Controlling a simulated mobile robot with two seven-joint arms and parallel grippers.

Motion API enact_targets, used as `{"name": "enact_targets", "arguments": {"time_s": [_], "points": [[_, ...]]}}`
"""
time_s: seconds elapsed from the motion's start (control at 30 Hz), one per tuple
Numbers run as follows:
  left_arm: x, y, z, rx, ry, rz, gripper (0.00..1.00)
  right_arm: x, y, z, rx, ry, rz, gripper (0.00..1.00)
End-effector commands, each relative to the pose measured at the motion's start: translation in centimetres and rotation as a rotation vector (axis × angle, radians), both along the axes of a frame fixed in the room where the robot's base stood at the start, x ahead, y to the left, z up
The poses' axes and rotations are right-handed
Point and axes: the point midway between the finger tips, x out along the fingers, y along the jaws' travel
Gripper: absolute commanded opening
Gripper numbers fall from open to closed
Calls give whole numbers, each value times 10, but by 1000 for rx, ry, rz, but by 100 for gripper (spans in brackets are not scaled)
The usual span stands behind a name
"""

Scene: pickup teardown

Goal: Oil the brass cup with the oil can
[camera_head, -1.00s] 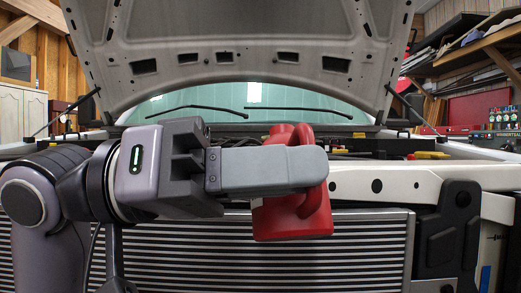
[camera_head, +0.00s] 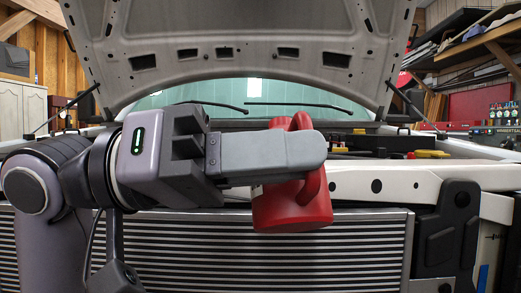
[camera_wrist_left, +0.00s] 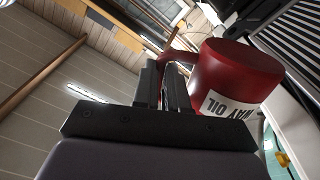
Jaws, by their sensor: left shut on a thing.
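The red oil can (camera_head: 290,210) hangs in front of the truck's radiator, held by my left gripper (camera_head: 310,152). The grey finger lies across the can's upper part and hides some of it. The can looks tilted in the head view. In the left wrist view the red can body (camera_wrist_left: 238,70) shows a white label reading "WAY OIL". My left gripper's dark fingers (camera_wrist_left: 168,88) are closed around the can's handle there. I cannot make out the brass cup in either view. My right gripper is not in view.
The ribbed radiator (camera_head: 270,260) and the white front crossbeam (camera_head: 385,184) lie close behind the can. The raised hood (camera_head: 240,65) hangs above the engine bay. A black part (camera_head: 450,225) stands to the right. The space before the radiator's right half looks clear.

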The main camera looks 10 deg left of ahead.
Motion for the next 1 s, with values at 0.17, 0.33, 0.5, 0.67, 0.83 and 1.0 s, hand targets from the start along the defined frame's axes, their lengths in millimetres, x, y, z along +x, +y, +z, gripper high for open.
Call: {"name": "enact_targets", "arguments": {"time_s": [0.17,0.33,0.5,0.67,0.83,1.0], "points": [[1,1,4,-6,6,1,0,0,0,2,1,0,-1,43],[1,1,6,-9,14,1,0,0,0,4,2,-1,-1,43],[2,1,8,-12,22,1,0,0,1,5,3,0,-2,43],[3,2,9,-15,29,1,0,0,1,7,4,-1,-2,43],[4,2,11,-18,38,1,0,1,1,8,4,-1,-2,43],[5,2,13,-21,46,1,0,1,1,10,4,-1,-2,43]]}}
